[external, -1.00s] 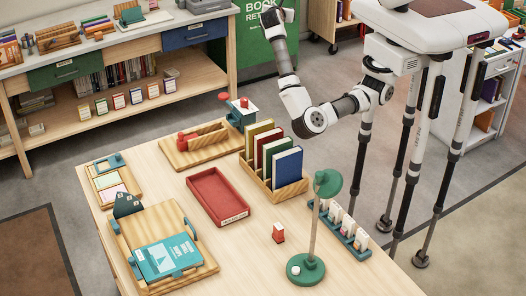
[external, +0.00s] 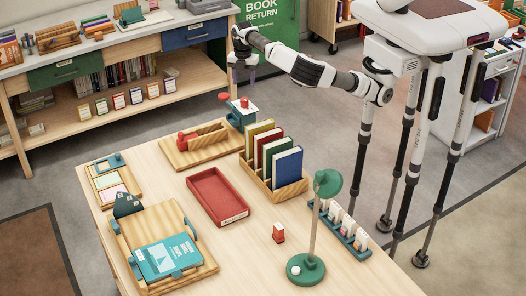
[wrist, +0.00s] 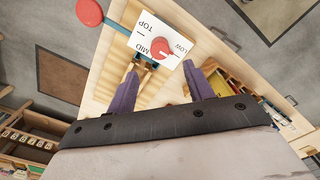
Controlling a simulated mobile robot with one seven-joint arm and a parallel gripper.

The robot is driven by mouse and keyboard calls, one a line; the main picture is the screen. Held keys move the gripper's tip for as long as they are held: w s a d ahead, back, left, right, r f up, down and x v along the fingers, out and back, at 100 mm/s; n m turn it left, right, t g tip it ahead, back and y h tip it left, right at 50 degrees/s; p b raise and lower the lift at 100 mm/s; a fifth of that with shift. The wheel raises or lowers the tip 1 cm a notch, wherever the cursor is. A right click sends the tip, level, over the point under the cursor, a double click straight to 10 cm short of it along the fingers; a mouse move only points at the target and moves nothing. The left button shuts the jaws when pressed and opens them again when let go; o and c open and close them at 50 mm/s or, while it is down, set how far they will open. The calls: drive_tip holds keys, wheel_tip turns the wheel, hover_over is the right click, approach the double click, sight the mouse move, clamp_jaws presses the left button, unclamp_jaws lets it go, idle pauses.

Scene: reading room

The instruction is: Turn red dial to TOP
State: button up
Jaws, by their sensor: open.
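The red dial (wrist: 158,50) sits on a white plate (wrist: 150,30) marked TOP, MID and LOW in the wrist view. MID is beside the dial, TOP to its upper left, LOW to its right. Which mark the dial points to is hard to tell. In the external view the dial (external: 244,102) is on top of a teal box at the table's far edge. My gripper (external: 243,77) is above the box there. In the wrist view its purple fingers (wrist: 160,74) are open and apart, one on each side below the dial, with nothing between them.
A round red disc (wrist: 89,12) sticks out beside the plate. A wooden rack of upright books (external: 287,185) stands close to the box. A red tray (external: 205,187) and a green lamp (external: 305,268) stand nearer.

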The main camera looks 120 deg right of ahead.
sight(244, 99)
wheel_tip(244, 99, down, 9)
drive_tip(key=shift+r+p, duration=0.2)
drive_tip(key=shift+p, duration=0.6)
drive_tip(key=c, duration=1)
